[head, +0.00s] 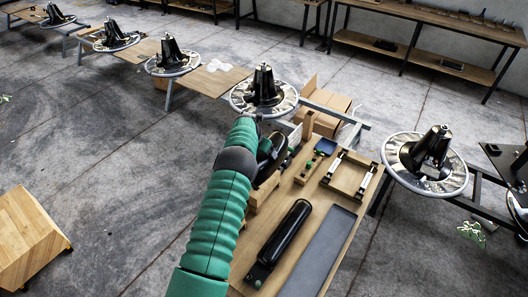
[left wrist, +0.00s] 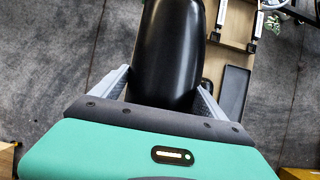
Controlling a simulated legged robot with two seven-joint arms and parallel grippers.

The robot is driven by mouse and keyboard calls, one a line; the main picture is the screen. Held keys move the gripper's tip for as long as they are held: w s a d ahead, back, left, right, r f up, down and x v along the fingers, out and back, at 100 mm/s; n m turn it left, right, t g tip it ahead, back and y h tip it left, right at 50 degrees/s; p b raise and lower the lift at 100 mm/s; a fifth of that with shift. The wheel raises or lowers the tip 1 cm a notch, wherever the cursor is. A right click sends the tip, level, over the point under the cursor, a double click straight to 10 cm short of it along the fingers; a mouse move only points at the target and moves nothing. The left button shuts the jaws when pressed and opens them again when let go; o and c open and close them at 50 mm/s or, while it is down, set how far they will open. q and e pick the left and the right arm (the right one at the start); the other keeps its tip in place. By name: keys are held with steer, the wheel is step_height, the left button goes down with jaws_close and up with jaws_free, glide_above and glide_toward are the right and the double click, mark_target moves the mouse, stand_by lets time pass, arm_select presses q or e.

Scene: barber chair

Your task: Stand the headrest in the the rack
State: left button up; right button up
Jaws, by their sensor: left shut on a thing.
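A black, smooth, rounded headrest (left wrist: 170,48) fills the space between the two grey fingers of my left gripper (left wrist: 164,88) in the left wrist view. The fingers are shut on its sides. In the head view part of this headrest (head: 272,146) shows just past the end of my green arm, over the far left of the wooden bench. The arm hides the fingers there. A wooden frame with black corners and pale labels, probably the rack (head: 350,174), stands on the bench to the right of the held headrest. Its slots are not clear. My right gripper is not in view.
A long black padded piece (head: 288,232) lies on the bench (head: 291,206), beside a grey tray (head: 320,254). Small wooden blocks and a blue item (head: 325,146) sit near the far end. Round chair bases (head: 426,160) stand around. A wooden box (head: 30,242) is at left.

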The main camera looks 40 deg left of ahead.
arm_select(q)
steer(key=shift+f+b, duration=3.15)
steer(key=shift+f, duration=0.85)
steer(key=o, duration=1.8)
steer(key=shift+o, duration=0.8)
steer(key=shift+d+r, duration=0.1)
steer(key=shift+s, duration=0.2)
steer(key=b+v, duration=0.2)
steer(key=v, duration=1.4)
steer(key=shift+r, duration=0.3)
